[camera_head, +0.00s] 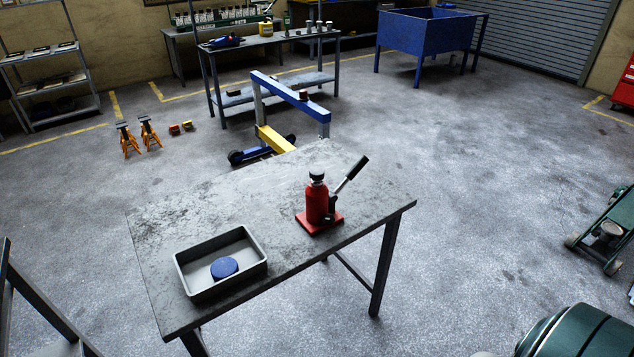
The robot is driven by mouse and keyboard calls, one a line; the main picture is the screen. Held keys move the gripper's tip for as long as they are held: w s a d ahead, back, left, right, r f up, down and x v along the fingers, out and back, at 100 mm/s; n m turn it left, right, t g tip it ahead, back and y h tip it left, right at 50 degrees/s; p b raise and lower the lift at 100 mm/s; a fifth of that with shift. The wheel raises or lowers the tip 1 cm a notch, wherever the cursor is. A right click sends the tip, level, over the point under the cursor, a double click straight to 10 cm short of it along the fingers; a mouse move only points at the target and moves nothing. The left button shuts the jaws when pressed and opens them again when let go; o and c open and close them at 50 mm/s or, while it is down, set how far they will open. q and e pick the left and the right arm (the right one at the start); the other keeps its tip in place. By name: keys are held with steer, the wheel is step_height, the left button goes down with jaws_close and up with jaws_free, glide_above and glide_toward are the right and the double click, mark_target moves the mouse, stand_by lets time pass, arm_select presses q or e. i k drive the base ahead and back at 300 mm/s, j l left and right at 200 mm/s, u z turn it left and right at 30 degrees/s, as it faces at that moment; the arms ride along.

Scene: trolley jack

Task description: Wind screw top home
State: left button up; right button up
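A red bottle jack (317,204) stands upright on its square red base near the right end of the grey table (190,231). Its dark screw top (316,176) sits at the upper end of the body; how far it is wound in cannot be told at this size. A lever with a black grip (357,168) slants up to the right from the jack. Neither of my grippers is in view.
A grey tray (262,267) with a round blue thing (224,267) in it sits at the table's front left. The table's middle is clear. A workbench (270,40), orange stands (128,140) and a green machine (606,235) stand farther off.

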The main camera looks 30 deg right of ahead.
mark_target(316, 173)
steer(key=z, duration=0.65)
